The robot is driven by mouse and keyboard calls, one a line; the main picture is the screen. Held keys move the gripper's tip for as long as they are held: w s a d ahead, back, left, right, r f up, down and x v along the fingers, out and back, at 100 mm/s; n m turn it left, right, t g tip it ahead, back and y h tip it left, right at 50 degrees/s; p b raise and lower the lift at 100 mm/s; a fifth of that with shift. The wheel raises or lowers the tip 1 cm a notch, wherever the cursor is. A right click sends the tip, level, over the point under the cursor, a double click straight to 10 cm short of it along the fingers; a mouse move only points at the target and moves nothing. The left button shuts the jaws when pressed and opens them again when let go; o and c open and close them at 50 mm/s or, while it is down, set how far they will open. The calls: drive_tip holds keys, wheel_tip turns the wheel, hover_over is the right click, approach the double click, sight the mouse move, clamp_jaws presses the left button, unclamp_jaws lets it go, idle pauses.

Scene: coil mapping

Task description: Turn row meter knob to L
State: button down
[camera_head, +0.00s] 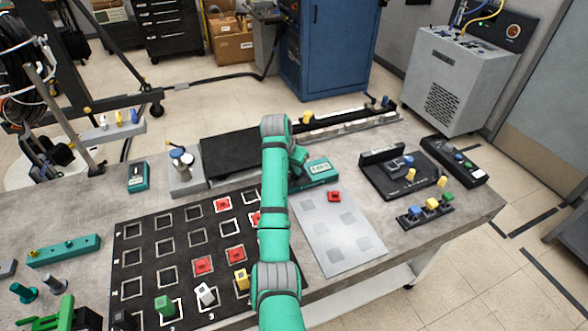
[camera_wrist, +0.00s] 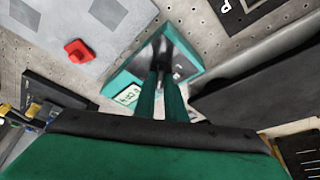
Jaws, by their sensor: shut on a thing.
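The teal row meter (camera_head: 320,172) with a small display sits on the workbench, just right of my arm in the head view. It also shows in the wrist view (camera_wrist: 190,52), with its lit display near the lower left. My gripper (camera_wrist: 162,78) reaches over the meter's dark top face, its two teal fingers close together and shut on the knob. The knob is mostly hidden by the fingers, and I cannot read its pointer or the L mark. In the head view my arm hides most of the gripper.
A black grid board (camera_head: 143,228) with red, green, white and yellow pieces lies left of my arm. A grey panel (camera_head: 350,255) with a red piece (camera_head: 334,196) lies to the right. A second teal meter (camera_head: 138,175) stands at left. A black tray (camera_head: 376,180) stands at right.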

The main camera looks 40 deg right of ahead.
drive_tip(key=n, duration=0.2)
drive_tip(key=n+t+y, duration=0.1)
drive_tip(key=n, duration=0.2)
drive_tip(key=shift+s+d+t, duration=0.1)
drive_tip(key=shift+s+t, duration=0.1)
drive_tip(key=shift+t, duration=0.1)
drive_tip(key=n, duration=0.2)
drive_tip(key=n+y, duration=0.1)
drive_tip(key=n, duration=0.1)
drive_tip(key=n+t+y, duration=0.1)
drive_tip(key=n, duration=0.1)
drive_tip(key=shift+s+d+n, duration=0.15)
drive_tip(key=shift+d+n, duration=0.1)
drive_tip(key=shift+n, duration=0.15)
drive_tip(key=n+y, duration=0.1)
drive_tip(key=n, duration=0.1)
drive_tip(key=n+y, duration=0.1)
drive_tip(key=n, duration=0.2)
drive_tip(key=shift+d+y, duration=0.2)
drive_tip(key=shift+y, duration=0.1)
drive_tip(key=n, duration=0.2)
drive_tip(key=n+g+y, duration=0.1)
drive_tip(key=n, duration=0.2)
drive_tip(key=shift+d+f+n+y, duration=0.1)
drive_tip(key=shift+n+y, duration=0.2)
drive_tip(key=c, duration=1.8)
unclamp_jaws()
drive_tip(key=shift+w, duration=0.2)
